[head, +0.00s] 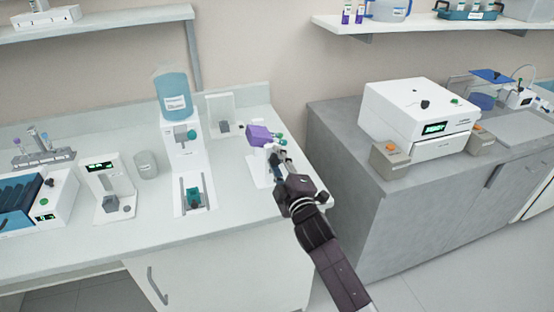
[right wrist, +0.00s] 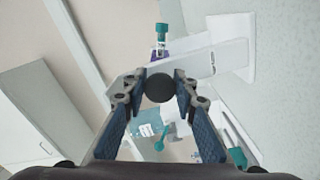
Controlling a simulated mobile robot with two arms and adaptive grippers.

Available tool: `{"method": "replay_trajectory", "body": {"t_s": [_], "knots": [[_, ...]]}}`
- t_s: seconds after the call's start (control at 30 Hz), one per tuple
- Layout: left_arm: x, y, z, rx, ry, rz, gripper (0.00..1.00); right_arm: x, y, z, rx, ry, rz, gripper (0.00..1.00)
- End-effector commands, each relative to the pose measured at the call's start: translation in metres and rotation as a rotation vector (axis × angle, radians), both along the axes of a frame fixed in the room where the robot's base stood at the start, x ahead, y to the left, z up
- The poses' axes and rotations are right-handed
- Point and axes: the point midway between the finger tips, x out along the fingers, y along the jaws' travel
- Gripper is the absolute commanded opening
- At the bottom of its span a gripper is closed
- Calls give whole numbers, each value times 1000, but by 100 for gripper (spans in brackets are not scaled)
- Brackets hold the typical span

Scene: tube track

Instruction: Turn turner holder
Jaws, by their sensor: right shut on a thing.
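The turner holder (head: 262,168) is a white stand near the right end of the white counter, with a purple piece (head: 259,134) and teal caps (head: 281,138) at its top. My right gripper (head: 279,160) is at its front right side. In the right wrist view, my right gripper (right wrist: 158,92) is shut on a round black knob (right wrist: 160,87), between the fingertips. The white body of the holder (right wrist: 215,55) lies just beyond the knob, with a teal cap (right wrist: 161,30) over a purple part. My gripper hides part of the holder in the head view. My left gripper is not in view.
A white dispenser with a blue water bottle (head: 174,97) stands left of the holder. A small white device (head: 107,185) and a grey cup (head: 146,164) are farther left. A grey counter (head: 345,205) with a white machine (head: 405,115) stands to the right.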

Motion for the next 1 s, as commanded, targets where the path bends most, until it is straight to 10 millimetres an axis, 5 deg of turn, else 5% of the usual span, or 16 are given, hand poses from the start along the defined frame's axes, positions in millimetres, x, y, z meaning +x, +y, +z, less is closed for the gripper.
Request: {"method": "replay_trajectory", "body": {"t_s": [1.0], "knots": [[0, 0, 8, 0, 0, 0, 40, -1, 1, -4, 482, 162, -2, 2]]}}
